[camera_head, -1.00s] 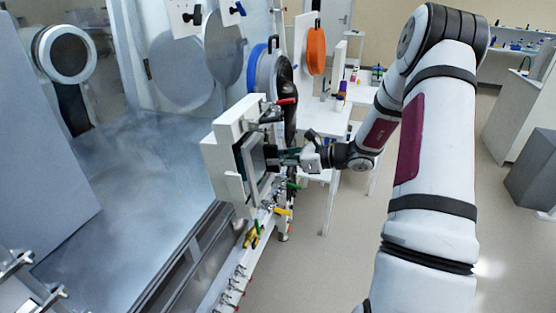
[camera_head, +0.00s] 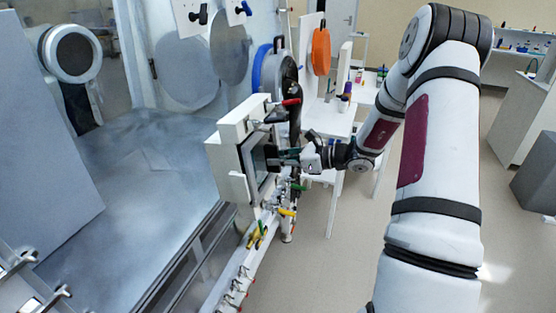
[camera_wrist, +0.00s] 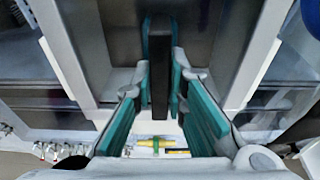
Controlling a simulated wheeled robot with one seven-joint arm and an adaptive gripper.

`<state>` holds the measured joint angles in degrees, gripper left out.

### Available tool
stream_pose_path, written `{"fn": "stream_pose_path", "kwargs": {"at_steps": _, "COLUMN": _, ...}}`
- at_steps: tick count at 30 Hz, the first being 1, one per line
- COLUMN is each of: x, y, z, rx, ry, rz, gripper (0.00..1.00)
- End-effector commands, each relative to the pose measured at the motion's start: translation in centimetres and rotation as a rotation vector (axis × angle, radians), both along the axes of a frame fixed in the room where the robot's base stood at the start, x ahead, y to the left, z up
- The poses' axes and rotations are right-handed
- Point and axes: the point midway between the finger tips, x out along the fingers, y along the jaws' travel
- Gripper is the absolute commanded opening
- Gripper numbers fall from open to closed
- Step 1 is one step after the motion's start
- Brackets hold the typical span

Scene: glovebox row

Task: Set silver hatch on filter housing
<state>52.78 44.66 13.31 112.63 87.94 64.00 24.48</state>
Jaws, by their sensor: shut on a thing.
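The filter housing (camera_head: 231,133) is a white, box-like frame on the glovebox front, left of my gripper in the head view. The silver hatch (camera_head: 262,185) is a grey-rimmed plate upright at the housing's open face; whether it touches or is slightly apart, I cannot tell. My gripper (camera_head: 277,157) reaches it from the right. In the wrist view, the teal-padded fingers (camera_wrist: 160,85) are shut on the hatch's dark upright handle (camera_wrist: 159,60). The grey hatch face (camera_wrist: 118,32) fills the view behind it, with pale rails along both sides.
Red, green and yellow-handled clamps or valves (camera_head: 287,212) sit around and below the housing. A blue-rimmed round port (camera_head: 262,70) and an orange disc (camera_head: 321,50) are beyond it. A white table (camera_head: 330,120) stands behind my arm. The floor (camera_head: 335,265) at right is open.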

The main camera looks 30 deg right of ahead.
Motion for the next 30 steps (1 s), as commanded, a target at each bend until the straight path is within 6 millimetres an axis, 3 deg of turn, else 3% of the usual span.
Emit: {"fn": "stream_pose_path", "kwargs": {"at_steps": 30, "x": 0.55, "y": 0.42, "z": 0.04, "rx": 0.001, "ry": -0.003, "rz": 0.001, "gripper": 0.00}}
